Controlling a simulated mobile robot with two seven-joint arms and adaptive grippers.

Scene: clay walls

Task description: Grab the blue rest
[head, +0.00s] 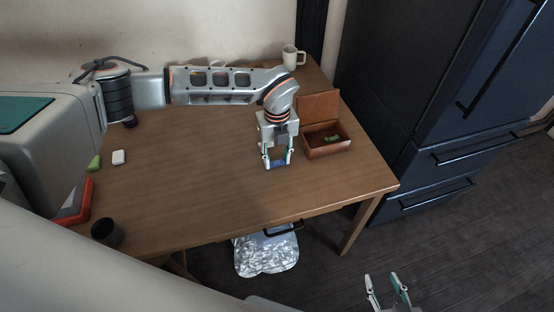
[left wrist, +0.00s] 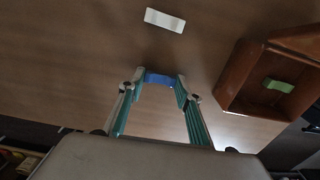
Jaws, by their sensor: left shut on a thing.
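The blue rest (left wrist: 160,80) is a small blue piece between the fingertips of my left gripper (left wrist: 158,82) in the left wrist view. In the head view the blue rest (head: 278,164) shows as a blue strip between the tips of my left gripper (head: 278,162), over the wooden table. The left gripper is shut on it. I cannot tell whether the rest touches the tabletop. My right gripper (head: 388,290) is at the bottom right of the head view, apart from the table, with its fingers spread and nothing between them.
An open brown box (head: 328,152) with a green piece (head: 332,138) inside stands just right of the left gripper. A pale mug (head: 290,58) stands at the back. A dark cup (head: 106,232) and a white item (head: 118,157) are at left. The table's front middle is clear.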

